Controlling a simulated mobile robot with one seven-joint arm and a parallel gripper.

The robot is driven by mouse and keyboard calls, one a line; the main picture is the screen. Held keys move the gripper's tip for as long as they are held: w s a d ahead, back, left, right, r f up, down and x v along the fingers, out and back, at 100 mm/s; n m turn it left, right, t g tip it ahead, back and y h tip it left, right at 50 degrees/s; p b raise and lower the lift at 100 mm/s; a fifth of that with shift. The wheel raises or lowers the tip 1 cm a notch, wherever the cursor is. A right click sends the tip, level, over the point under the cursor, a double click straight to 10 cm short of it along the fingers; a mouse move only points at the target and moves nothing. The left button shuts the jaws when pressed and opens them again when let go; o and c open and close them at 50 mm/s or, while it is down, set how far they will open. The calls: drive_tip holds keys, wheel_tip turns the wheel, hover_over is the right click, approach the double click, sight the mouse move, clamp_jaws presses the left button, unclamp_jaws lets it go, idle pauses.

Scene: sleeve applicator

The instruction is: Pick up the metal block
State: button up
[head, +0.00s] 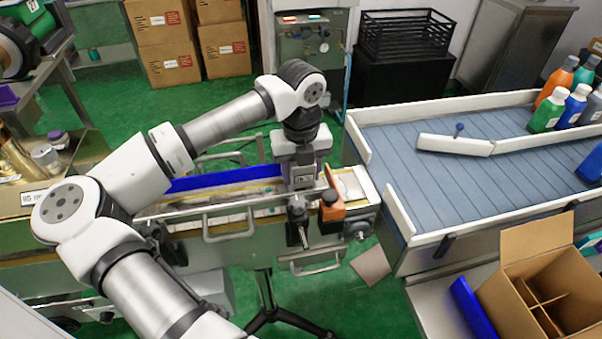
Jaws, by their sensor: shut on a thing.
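My gripper (303,184) points down over the narrow conveyor of the green-grey machine (230,250) in the middle of the head view. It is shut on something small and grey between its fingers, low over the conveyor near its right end. This looks like the metal block, but it is mostly hidden by the fingers and too small to make out clearly. I cannot tell whether it touches the belt.
A blue guide rail (225,177) runs behind my gripper, and an orange-and-black part (332,207) stands close at its right. An open carton (540,280) stands at the lower right.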

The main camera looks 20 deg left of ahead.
drive_tip(key=shift+r, duration=0.15)
wheel_tip(320, 180, up, 20)
drive_tip(key=b, duration=0.3)
drive_tip(key=shift+d, duration=0.15)
